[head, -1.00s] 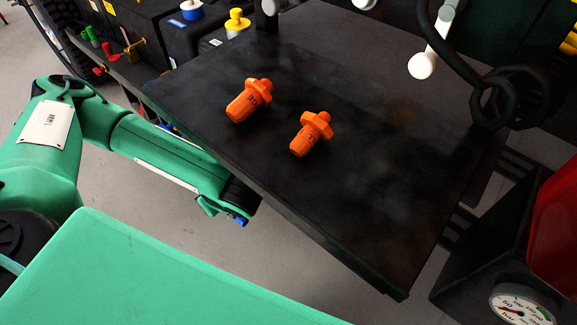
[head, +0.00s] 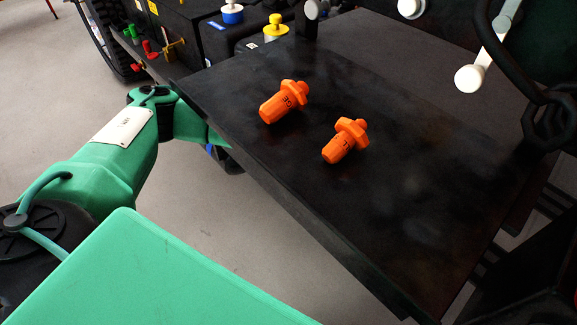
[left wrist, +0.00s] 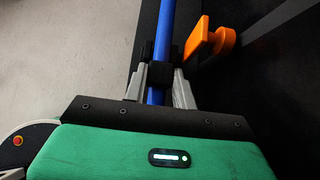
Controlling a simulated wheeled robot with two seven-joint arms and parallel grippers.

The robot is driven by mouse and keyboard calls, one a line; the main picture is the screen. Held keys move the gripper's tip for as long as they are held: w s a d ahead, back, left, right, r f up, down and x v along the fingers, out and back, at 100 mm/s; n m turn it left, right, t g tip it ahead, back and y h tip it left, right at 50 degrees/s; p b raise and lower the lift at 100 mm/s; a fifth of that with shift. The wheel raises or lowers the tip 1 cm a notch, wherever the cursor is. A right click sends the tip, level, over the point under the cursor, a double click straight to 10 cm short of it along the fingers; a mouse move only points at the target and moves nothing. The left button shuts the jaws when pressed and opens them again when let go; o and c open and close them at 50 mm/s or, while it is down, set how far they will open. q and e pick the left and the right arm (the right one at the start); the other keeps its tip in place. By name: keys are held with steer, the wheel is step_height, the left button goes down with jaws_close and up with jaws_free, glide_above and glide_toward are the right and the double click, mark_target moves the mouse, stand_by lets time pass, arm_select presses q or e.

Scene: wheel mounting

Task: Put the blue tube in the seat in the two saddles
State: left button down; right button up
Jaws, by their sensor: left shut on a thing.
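The blue tube (left wrist: 166,30) shows in the left wrist view, running from the top edge down between the fingers of my left gripper (left wrist: 158,75). The gripper is shut on it with dark pads. The tube's far end is out of view. In the head view, my left gripper is mostly hidden behind the left edge of the table; a small blue and dark part shows there. My right gripper is not in view.
Two orange plug-like parts (head: 285,102) (head: 345,141) lie on the black tabletop (head: 400,215). An orange part (left wrist: 208,40) is close to the right of the tube. A white-ended lever (head: 470,78) and black loops (head: 550,120) stand at the right. Grey floor is open at left.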

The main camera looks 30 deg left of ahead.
arm_select(q)
step_height(320, 180, down, 2)
steer(key=shift+f, duration=0.1)
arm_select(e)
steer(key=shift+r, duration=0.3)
arm_select(q)
steer(key=c, duration=1.1)
jaws_free()
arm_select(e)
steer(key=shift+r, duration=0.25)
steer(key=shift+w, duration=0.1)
